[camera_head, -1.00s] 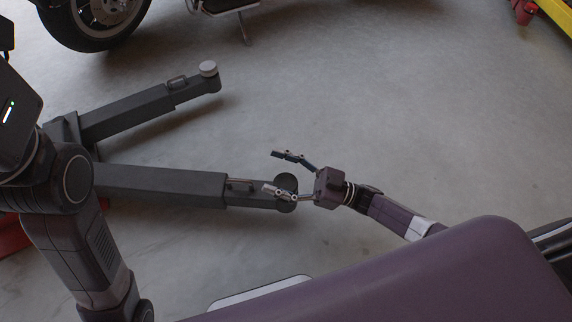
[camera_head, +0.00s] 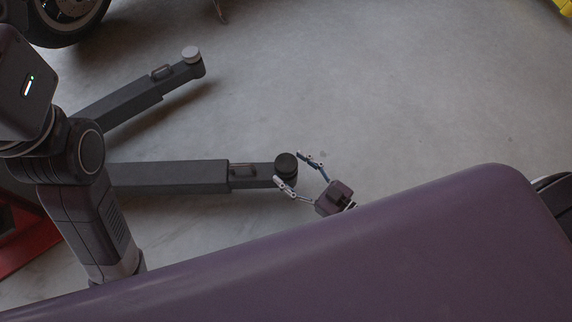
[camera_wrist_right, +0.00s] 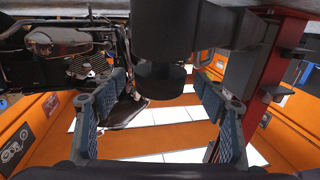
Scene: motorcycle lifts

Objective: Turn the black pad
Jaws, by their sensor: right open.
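The black pad (camera_head: 286,163) is a round disc at the free end of the nearer dark lift arm (camera_head: 170,177). In the right wrist view it is a short black cylinder (camera_wrist_right: 160,80) just ahead, between the two finger lines. My right gripper (camera_head: 288,168) is open, its fingertips at either side of the pad in the head view. I see no contact, and clear gaps show on both sides in the wrist view (camera_wrist_right: 160,92). My left arm shows at the left, but its gripper is out of view.
A second lift arm (camera_head: 130,100) with a grey-topped pad (camera_head: 192,54) lies farther back. A motorcycle wheel (camera_head: 68,18) is at the top left. A red part (camera_head: 35,240) is at the lower left. The grey floor (camera_head: 400,100) to the right is clear.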

